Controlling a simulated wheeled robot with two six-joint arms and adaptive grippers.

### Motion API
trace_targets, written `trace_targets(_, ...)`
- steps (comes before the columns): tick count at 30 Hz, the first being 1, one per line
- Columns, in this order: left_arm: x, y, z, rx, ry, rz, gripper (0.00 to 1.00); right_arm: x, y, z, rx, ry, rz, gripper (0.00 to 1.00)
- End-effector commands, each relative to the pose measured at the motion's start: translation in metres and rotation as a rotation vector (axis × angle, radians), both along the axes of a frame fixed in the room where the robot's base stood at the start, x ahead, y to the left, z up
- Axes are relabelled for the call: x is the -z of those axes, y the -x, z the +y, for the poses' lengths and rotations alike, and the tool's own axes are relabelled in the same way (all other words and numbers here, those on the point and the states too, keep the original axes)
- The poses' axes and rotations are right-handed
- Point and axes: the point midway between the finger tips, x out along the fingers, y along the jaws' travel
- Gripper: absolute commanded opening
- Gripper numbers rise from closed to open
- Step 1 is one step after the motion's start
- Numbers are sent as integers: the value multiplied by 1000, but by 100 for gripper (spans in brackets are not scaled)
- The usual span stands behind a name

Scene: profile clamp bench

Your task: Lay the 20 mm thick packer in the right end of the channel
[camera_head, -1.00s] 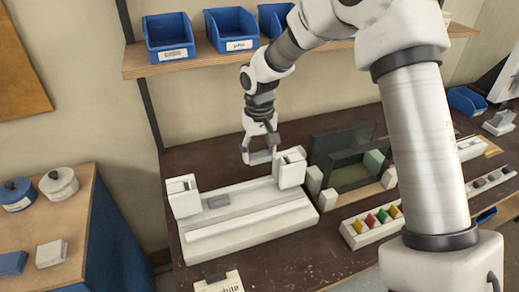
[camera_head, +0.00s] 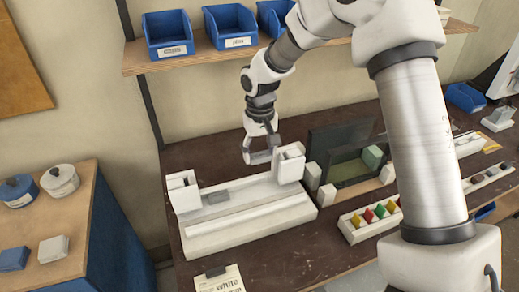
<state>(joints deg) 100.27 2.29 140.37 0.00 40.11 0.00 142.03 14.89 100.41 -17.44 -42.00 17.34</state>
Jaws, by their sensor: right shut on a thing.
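My right gripper (camera_head: 261,157) hangs just behind the right part of the white clamp fixture. It is shut on a small grey piece between its fingertips, probably the packer; its thickness cannot be read. The white fixture (camera_head: 250,221) lies on the brown bench with a long channel and an upright white block at each end, the left block (camera_head: 183,190) and the right block (camera_head: 290,164). A grey block (camera_head: 217,197) lies in the channel near the left block. The channel floor by the right block is partly hidden. My left gripper is not in view.
A shelf (camera_head: 205,60) with blue bins hangs above. My right arm covers part of the bench.

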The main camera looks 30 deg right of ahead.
Motion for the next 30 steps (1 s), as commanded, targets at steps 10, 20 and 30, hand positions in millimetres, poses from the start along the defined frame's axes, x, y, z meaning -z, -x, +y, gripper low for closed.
trace_targets(10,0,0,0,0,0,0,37,0,0,0,0,0,0,42)
trace_targets(20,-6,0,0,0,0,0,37,-1,-1,0,1,0,0,42)
trace_targets(30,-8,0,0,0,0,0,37,0,-2,0,1,-1,-1,42)
